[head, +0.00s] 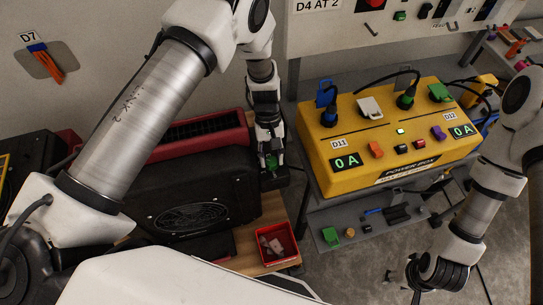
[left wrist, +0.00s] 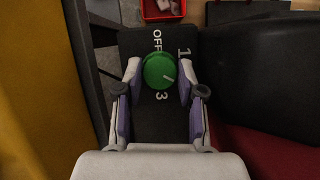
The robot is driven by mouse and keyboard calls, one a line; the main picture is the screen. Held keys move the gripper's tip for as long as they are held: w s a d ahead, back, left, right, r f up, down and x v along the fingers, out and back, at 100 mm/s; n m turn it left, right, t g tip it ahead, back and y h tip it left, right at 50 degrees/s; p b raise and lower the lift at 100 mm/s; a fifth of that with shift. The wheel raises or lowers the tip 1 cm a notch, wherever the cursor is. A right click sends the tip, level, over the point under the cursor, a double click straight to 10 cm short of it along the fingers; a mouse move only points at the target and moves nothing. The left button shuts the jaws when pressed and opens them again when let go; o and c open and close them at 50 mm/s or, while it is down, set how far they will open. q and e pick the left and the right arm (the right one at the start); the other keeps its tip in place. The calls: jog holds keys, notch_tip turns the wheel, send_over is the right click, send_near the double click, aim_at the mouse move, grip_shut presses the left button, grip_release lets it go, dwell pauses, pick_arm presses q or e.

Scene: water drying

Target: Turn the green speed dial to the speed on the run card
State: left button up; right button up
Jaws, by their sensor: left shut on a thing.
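The green speed dial (left wrist: 159,71) sits on a black panel (left wrist: 150,125) in the left wrist view. Its white pointer line slants to the lower right. The marks OFF, 1 and 3 show around it; the spot between 1 and 3 is covered by a finger. My left gripper (left wrist: 158,82) has its fingers on both sides of the dial and is shut on it. In the head view the left gripper (head: 271,162) reaches down to the dial beside the black dryer (head: 190,205). A white sign (head: 317,6) reads "D4 AT 2". My right gripper (head: 418,282) hangs low at right, its opening unclear.
A yellow power box (head: 340,180) with plugs and displays reading 0 A stands right of the left gripper. A red bin (head: 292,250) sits below the dial. A grey lower shelf (head: 365,218) holds small parts. Bare floor lies around the right gripper.

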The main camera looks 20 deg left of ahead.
dwell(0.3)
pick_arm(q)
jog(key=o, duration=1.1)
jog(key=shift+f, duration=0.1)
jog(key=shift+o, duration=0.2)
jog(key=shift+w, duration=0.1)
